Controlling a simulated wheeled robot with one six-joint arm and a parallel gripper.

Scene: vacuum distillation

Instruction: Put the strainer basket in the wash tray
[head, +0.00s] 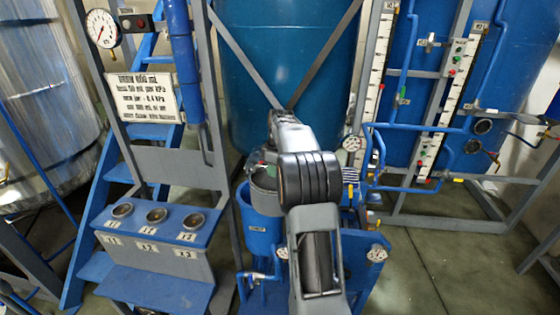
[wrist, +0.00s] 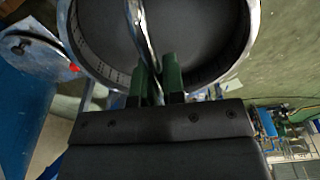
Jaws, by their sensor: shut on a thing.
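The strainer basket (wrist: 195,40) fills the upper part of the wrist view, a round vessel with a shiny rim, perforated inner wall and dark inside. A metal bar handle (wrist: 137,25) crosses it. My gripper (wrist: 159,68) has its two green fingers shut on this handle. In the head view my arm hides most of the gripper. A grey round top (head: 265,180) shows beside the arm at a blue cylindrical housing (head: 262,222); I cannot tell whether it is the basket. I cannot make out the wash tray for certain in either view.
A grey disc with a red knob (wrist: 73,68) lies close left of the basket. A blue console with several round gauges (head: 156,215) and a stair (head: 100,200) stand left. Blue pipes and tanks (head: 395,110) stand behind right. The floor (head: 450,265) at right is clear.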

